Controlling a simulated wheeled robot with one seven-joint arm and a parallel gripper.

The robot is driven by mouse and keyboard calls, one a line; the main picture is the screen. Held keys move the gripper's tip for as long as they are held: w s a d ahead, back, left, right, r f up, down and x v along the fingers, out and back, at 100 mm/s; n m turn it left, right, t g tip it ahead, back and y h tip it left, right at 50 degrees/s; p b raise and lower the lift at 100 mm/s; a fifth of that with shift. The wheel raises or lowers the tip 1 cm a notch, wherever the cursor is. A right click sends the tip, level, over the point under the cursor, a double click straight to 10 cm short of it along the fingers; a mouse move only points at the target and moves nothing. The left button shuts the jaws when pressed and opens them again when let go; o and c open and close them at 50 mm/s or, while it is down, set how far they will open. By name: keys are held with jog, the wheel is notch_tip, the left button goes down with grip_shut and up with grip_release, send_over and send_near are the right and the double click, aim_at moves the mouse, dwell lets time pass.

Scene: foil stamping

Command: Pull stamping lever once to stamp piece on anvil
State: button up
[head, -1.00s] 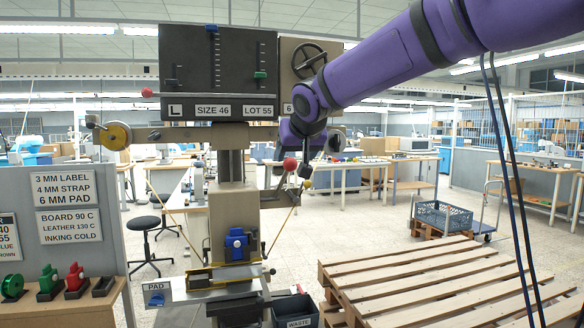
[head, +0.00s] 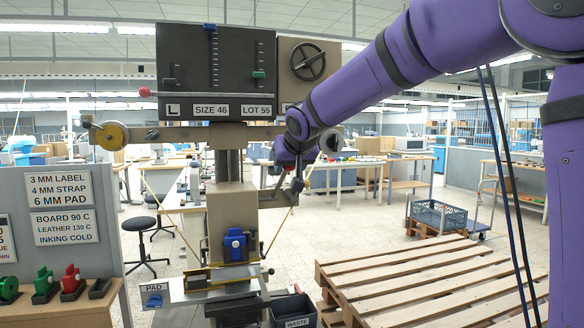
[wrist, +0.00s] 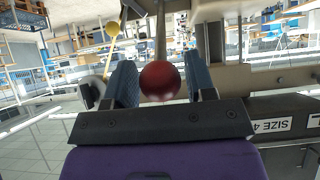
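The stamping press (head: 232,215) stands left of centre in the head view, with a blue clamp-like part (head: 235,245) at its front above the anvil area (head: 222,275). The piece on the anvil is too small to make out clearly. The red ball knob of the lever (wrist: 160,80) sits between my gripper's two fingers in the wrist view. The gripper (wrist: 162,84) looks open, with a narrow gap on the knob's right side. In the head view my gripper (head: 286,187) is at the press's right side and hides the red knob.
A handwheel (head: 309,61) and a black panel (head: 185,60) top the press. A waste bin (head: 294,310) and a wooden pallet (head: 400,280) stand at lower right.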

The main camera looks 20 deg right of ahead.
jog(key=c, duration=0.7)
jog(key=shift+o, duration=0.2)
jog(key=shift+s+f, duration=0.4)
jog(key=shift+f, duration=0.3)
jog(key=shift+s+f, duration=0.4)
jog(key=shift+f, duration=0.25)
jog(key=shift+s+f, duration=0.35)
jog(key=shift+f, duration=0.35)
jog(key=shift+s+f, duration=0.3)
jog(key=shift+f, duration=0.5)
jog(key=shift+s+f, duration=0.2)
jog(key=shift+f, duration=0.5)
jog(key=shift+s+f, duration=0.2)
jog(key=shift+f, duration=0.45)
jog(key=shift+f, duration=0.1)
